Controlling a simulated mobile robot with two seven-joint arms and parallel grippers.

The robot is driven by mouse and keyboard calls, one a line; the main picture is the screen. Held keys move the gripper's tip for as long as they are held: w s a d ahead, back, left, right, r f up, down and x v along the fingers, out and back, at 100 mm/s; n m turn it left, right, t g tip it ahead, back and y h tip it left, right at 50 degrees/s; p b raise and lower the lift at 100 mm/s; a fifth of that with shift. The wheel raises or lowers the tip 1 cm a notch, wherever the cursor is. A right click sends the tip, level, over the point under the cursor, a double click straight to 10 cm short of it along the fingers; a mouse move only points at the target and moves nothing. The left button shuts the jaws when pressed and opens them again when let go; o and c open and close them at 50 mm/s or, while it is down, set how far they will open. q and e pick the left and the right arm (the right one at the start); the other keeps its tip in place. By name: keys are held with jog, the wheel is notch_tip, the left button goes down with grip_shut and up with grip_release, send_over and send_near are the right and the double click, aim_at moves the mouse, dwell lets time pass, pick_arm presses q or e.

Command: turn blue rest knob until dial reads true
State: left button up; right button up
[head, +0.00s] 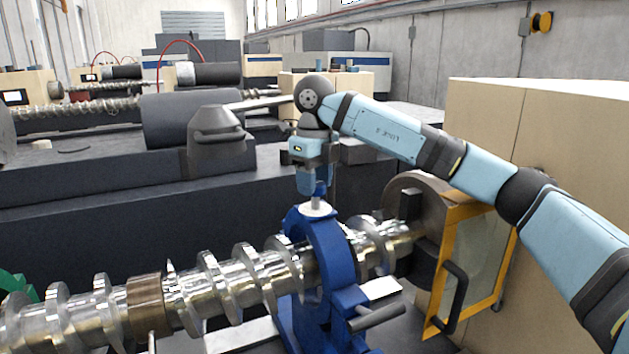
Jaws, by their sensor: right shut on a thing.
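The blue rest (327,250) stands around the shiny screw shaft (235,281), a little right of the middle of the head view. On its top is a small blue knob (320,189) on a pale stem. A pale round disc (316,210) sits at the stem's foot. I cannot tell whether this disc is the dial, and no reading is legible. My right gripper (314,186) points down from above and is shut on the blue knob, hiding part of it. My left gripper is not in view.
A yellow-framed guard (462,325) with a black handle stands open beside the chuck (424,190) at right. A beige machine housing (485,140) rises behind it. A brown collar (147,303) rings the shaft at left. A dark machine bed (120,235) runs behind the shaft.

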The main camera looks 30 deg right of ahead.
jog(key=o, duration=0.9)
jog(key=shift+r, duration=0.5)
notch_tip(320, 180, up, 13)
jog(key=shift+f, duration=0.1)
